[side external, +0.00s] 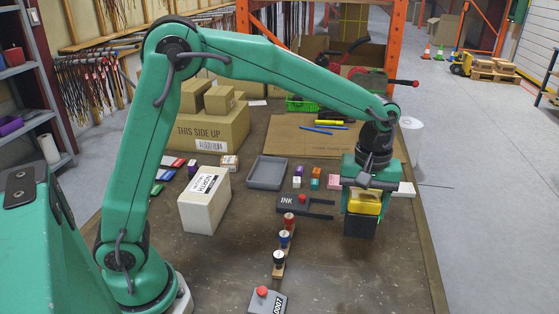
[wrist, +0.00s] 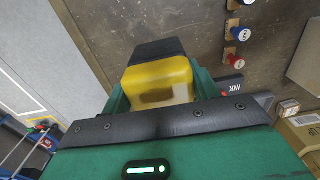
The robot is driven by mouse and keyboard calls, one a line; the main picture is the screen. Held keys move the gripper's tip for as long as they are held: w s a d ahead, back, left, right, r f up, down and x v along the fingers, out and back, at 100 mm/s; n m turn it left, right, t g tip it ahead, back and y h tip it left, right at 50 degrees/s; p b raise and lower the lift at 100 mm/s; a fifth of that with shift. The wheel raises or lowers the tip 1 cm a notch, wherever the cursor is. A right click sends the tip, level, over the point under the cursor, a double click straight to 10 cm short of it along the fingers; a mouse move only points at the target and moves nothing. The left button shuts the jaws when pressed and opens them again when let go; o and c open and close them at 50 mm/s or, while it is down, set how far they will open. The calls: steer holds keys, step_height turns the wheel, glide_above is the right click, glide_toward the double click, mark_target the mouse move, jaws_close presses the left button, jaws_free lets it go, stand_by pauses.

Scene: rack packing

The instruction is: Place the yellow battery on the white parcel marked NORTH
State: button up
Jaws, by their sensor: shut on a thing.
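My gripper (side external: 362,202) is at the right part of the table, pointing down and shut on the yellow battery (side external: 363,204). The battery has a black lower part that hangs below the jaws; I cannot tell if it touches the table. The battery also shows in the wrist view (wrist: 160,82), between the green jaws of my gripper (wrist: 158,98). The white parcel (side external: 202,212) stands on the table left of centre in the side view, well apart from my gripper. A label with dark letters, which seem to read NORTH, lies on its top.
A grey tray (side external: 267,173), the INK pad (side external: 290,204) and several stamps (side external: 284,238) stand between parcel and gripper. A box with a red button (side external: 266,302) is at the front. Cardboard boxes (side external: 212,130) stand behind the parcel. The table's front right is clear.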

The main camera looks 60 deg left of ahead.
steer(key=s+a+r+n, duration=0.5)
steer(key=s+a+n, duration=0.4)
steer(key=a, duration=0.4)
steer(key=s+a+r+n, duration=0.5)
steer(key=s+a+n, duration=0.4)
steer(key=a, duration=0.3)
steer(key=shift+a, duration=0.35)
steer(key=shift+s+a, duration=0.1)
glide_toward(203, 183)
steer(key=shift+f, duration=0.9)
steer(key=shift+f, duration=0.15)
